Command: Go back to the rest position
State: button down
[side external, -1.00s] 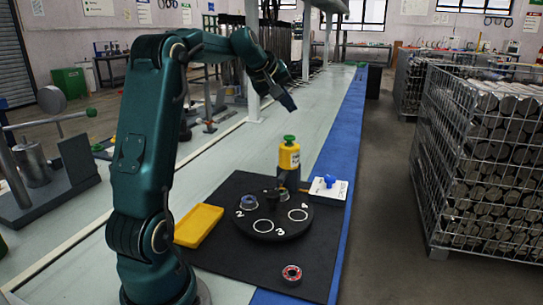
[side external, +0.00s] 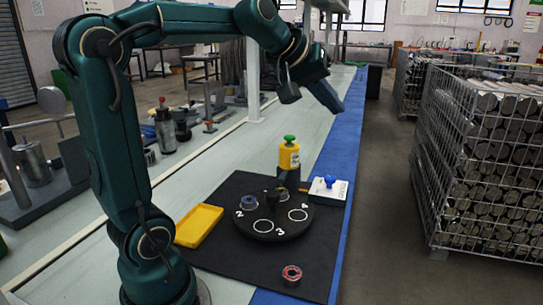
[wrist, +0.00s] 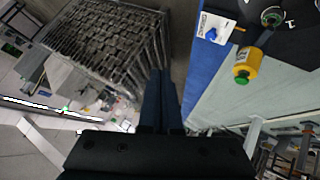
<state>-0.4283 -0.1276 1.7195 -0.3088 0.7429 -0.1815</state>
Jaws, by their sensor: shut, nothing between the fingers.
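My gripper (side external: 336,106) is raised high above the bench, beyond the turntable in the side external view. Its fingers point down to the right. In the wrist view, the fingers (wrist: 162,76) lie side by side, shut with nothing held. The black turntable (side external: 272,238), with white rings and numbers 2, 3 and 4, stands on a black mat well below the gripper. A grey and blue round part (side external: 249,202) sits by number 2. A red-and-silver ring (side external: 291,274) lies on the mat in front.
A yellow bottle with a green cap (side external: 289,157) stands behind the turntable, beside a white box with a blue knob (side external: 328,188). A yellow tray (side external: 199,225) lies left. A wire cage of metal cylinders (side external: 485,150) stands right, across the aisle. The air around my gripper looks clear.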

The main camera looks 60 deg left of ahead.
jog(key=s+d+f+m+h, duration=0.2)
jog(key=s+d+m, duration=0.1)
jog(key=s+d, duration=0.4)
jog(key=s+d+f+m+g, duration=0.3)
jog(key=s+f+m+g, duration=0.1)
jog(key=s+f, duration=0.7)
jog(key=shift+s+d+f+m, duration=0.35)
jog(key=shift+s+m, duration=0.1)
jog(key=shift+m, duration=0.35)
jog(key=c, duration=1.5)
grip_release()
jog(key=shift+c, duration=0.2)
